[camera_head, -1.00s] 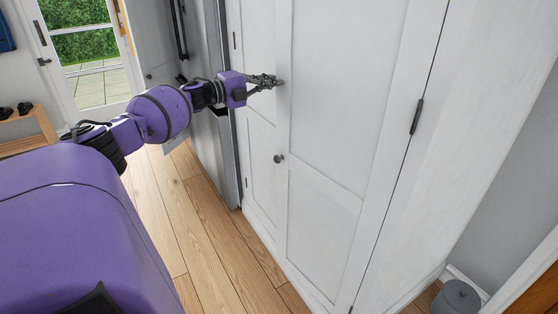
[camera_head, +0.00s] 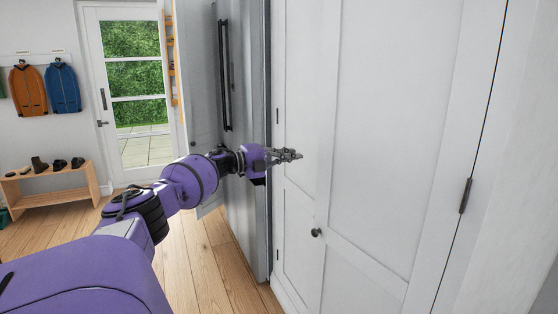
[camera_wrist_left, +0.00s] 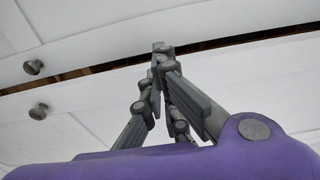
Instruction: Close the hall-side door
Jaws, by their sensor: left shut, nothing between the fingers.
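A white cabinet with two panelled doors stands on the right in the head view. Its wide right door (camera_head: 385,130) has a round dark knob (camera_head: 316,233) and a hinge at its right edge. Its left door (camera_head: 296,108) is seen at a steep slant. My left gripper (camera_head: 298,155) is shut and empty, its tips at the cabinet front above the knob; whether they touch is unclear. In the left wrist view its tips (camera_wrist_left: 160,48) are by a dark gap (camera_wrist_left: 85,73) between the two doors, with a knob on each side. My right gripper is not in view.
A tall grey fridge (camera_head: 245,120) with a dark handle stands left of the cabinet. A glazed door (camera_head: 128,75), hanging jackets (camera_head: 62,88) and a shoe bench (camera_head: 50,198) are further back. Wooden floor (camera_head: 200,262) is clear beside the cabinet.

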